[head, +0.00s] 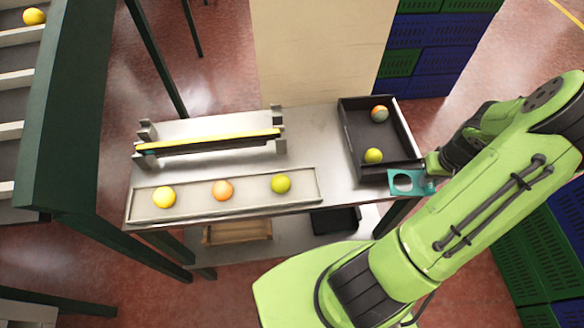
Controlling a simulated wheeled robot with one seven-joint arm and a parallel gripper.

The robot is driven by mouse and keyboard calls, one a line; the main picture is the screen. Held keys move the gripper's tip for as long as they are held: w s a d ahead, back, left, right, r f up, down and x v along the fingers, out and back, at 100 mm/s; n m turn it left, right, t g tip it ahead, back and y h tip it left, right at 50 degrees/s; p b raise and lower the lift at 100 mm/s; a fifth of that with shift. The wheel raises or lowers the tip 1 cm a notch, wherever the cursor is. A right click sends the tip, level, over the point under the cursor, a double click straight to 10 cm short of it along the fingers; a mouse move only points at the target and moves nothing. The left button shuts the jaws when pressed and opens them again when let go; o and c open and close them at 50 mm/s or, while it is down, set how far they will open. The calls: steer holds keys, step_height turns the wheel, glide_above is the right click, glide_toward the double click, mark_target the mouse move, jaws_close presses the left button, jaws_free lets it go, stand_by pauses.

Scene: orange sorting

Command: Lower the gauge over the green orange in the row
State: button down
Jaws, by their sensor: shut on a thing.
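The gauge (417,187) is a flat teal plate with a round hole, at the table's right end in the head view. My gripper (431,177) is shut on the gauge's right side, partly hidden by my arm. The gauge is beside the front right corner of the black tray. The row lies in a shallow pale trough (240,204).
The black tray (350,135) holds a mottled orange (380,113) and a yellow-green one (374,155). A rack with a yellow bar (210,142) stands behind the row. Bare table (317,140) lies between rack and tray. Crates (440,40) stand behind.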

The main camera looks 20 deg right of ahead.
steer(key=shift+r+p, duration=1.65)
steer(key=shift+r, duration=0.8)
steer(key=shift+f, duration=0.1)
